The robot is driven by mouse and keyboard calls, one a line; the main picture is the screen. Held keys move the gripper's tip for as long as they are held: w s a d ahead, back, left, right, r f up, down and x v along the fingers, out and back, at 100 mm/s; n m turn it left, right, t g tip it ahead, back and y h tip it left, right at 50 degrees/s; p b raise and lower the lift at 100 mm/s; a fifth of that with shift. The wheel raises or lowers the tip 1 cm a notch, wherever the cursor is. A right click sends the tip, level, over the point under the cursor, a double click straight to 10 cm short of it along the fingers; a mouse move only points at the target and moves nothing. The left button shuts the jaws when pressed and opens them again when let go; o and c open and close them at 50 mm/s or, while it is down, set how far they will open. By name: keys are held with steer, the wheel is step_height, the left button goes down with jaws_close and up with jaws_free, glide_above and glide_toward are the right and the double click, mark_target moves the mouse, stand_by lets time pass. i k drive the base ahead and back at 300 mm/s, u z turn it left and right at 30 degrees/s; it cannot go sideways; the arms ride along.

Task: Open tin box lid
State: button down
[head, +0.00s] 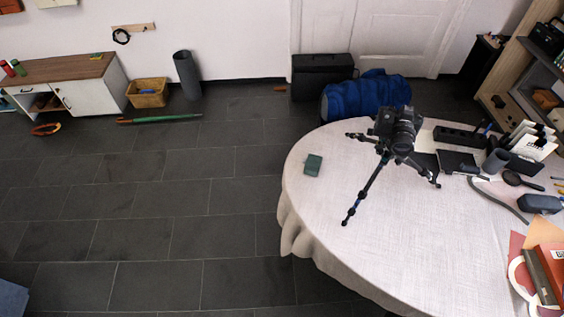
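A small dark green box (313,165), which looks like the tin box, lies near the left edge of the round table (300,205). Its lid looks closed, but the box is too small here to tell for sure. It stands apart from other things on the white tablecloth. My gripper does not show in the head view.
A camera on a tripod (397,132) stands on the table, one leg reaching toward the front left. Several items crowd the right side, including a power strip (458,137) and a dark case (540,204). The front middle of the table and the tiled floor (150,240) at left are clear.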

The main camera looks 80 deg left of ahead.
mark_target(313, 164)
steer(key=k, duration=1.55)
steer(key=u, duration=1.85)
steer(key=i, duration=0.85)
steer(key=u, duration=0.05)
